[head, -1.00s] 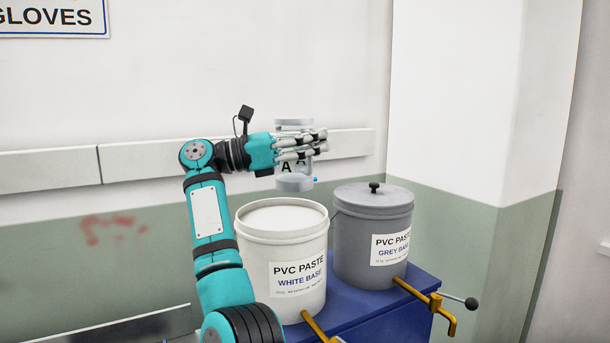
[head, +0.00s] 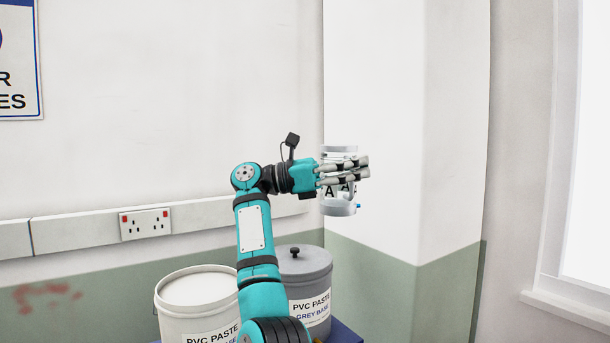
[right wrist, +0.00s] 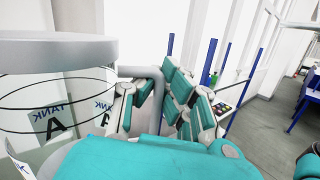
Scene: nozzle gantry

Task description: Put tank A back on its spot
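Tank A (head: 338,209) is a clear cylinder with a grey top and base and a label with a black A. It is upright in the air in the head view, right of and above the paste buckets. In the right wrist view, tank A's grey top (right wrist: 60,52) and mirrored label fill the left side. There my right gripper's fingers (right wrist: 160,95) close around a grey handle at its side. I cannot see a spot for the tank. My left gripper is not in view.
A white bucket (head: 198,289) and a lidded grey bucket (head: 306,268) stand below on a blue stand (head: 345,334). A wall corner pillar (head: 375,120) is behind the tank. A window ledge (head: 570,308) is at right. The right wrist view shows blue posts (right wrist: 208,62) and open floor.

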